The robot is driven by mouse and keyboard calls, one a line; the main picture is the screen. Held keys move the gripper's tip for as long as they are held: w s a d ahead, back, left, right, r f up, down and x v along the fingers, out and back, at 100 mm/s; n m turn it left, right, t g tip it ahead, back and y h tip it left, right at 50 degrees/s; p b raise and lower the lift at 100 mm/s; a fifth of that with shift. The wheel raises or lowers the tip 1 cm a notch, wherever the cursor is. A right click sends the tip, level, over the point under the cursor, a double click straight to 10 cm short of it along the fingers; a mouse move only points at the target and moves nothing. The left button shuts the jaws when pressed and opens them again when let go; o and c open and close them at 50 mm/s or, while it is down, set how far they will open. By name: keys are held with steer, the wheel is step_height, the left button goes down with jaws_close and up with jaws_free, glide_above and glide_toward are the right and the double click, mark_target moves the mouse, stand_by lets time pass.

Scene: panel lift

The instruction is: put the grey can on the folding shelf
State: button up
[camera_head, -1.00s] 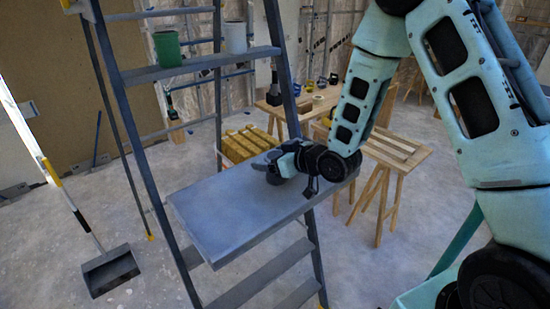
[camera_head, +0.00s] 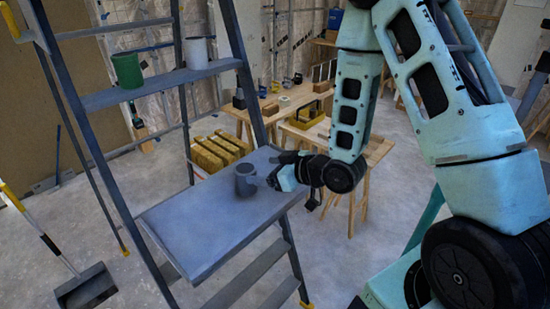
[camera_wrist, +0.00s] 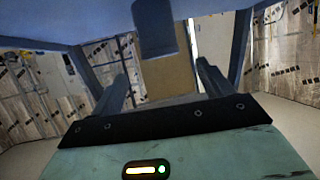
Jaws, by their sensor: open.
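The grey can (camera_head: 245,181) stands upright on the folding shelf (camera_head: 200,228), toward its right part, with a handle-like shape on its right side. My gripper (camera_head: 280,173) is just right of the can, low over the shelf's right end, and appears apart from it. In the wrist view the can (camera_wrist: 154,28) shows dark, beyond the fingertips and roughly between them. The two fingers (camera_wrist: 161,75) are spread with nothing between them. The shelf surface fills the top of the wrist view.
A green cup (camera_head: 127,70) and a light grey cup (camera_head: 196,53) stand on the ladder's upper step (camera_head: 160,83). Wooden work tables (camera_head: 372,150) stand behind my arm. A yellow slatted stack (camera_head: 215,152) lies behind the shelf. The shelf's front left is clear.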

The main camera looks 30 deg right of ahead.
steer(key=p+v, duration=0.2)
steer(key=p, duration=0.4)
steer(key=shift+s+r+p, duration=0.1)
steer(key=shift+s+p, duration=0.15)
steer(key=shift+p, duration=0.1)
steer(key=s+a+r+n+g+h, duration=0.25)
steer(key=s+a+r+g, duration=0.4)
steer(key=a, duration=0.45)
steer(key=s+a+r+g+h, duration=0.1)
steer(key=s+r+g, duration=0.1)
steer(key=s+r, duration=0.3)
steer(key=s+a+r+g+h, duration=0.2)
steer(key=s+r, duration=0.3)
steer(key=s, duration=0.8)
steer(key=shift+s+g, duration=0.35)
steer(key=shift+g, duration=0.4)
steer(key=shift+f, duration=0.1)
step_height(320, 180, down, 20)
steer(key=b, duration=2)
